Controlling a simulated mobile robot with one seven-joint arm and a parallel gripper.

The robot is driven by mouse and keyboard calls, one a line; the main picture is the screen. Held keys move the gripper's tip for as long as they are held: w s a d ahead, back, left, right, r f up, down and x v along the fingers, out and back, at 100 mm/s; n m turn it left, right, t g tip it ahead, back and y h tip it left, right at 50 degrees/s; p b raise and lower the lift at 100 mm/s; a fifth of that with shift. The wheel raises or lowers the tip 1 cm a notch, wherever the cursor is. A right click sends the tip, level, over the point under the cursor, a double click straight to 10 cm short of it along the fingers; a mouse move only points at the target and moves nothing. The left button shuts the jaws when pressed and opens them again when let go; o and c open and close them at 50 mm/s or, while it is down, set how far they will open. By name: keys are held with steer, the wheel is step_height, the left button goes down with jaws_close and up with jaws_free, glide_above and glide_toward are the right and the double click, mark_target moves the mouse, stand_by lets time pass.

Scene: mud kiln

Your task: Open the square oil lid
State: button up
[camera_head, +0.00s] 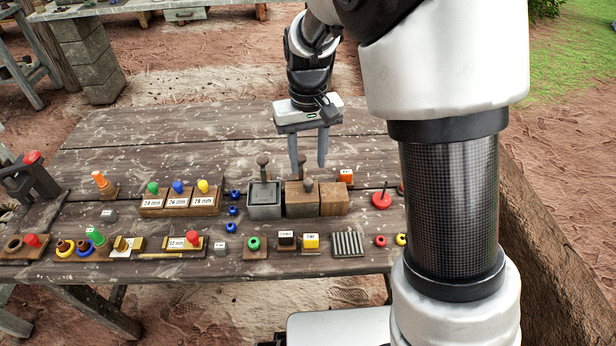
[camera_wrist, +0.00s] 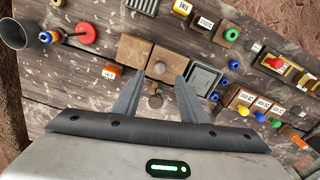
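A grey square container (camera_head: 264,212) stands near the table's middle, with a dark knob (camera_head: 262,160) at its back edge; the container also shows in the wrist view (camera_wrist: 204,78). To its right stands a wooden square box (camera_head: 300,207) with a round dark knob (camera_head: 308,185) on top; the box also shows in the wrist view (camera_wrist: 168,57). I cannot tell which of these carries the oil lid. My gripper (camera_head: 308,166) is above and behind the wooden box, pointing down. Its fingers are apart and empty in the wrist view (camera_wrist: 159,76), with knobs between and below them.
A plain wooden block (camera_head: 334,202) adjoins the box on the right. An orange labelled block (camera_head: 346,176) and a red disc with a stem (camera_head: 382,200) are further right. Labelled blocks with coloured knobs (camera_head: 178,200) stand left. The table behind the row is clear.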

mark_target(308, 180)
step_height(308, 180, down, 6)
steer(key=shift+r+b, duration=0.25)
steer(key=shift+b, duration=0.15)
jaws_close()
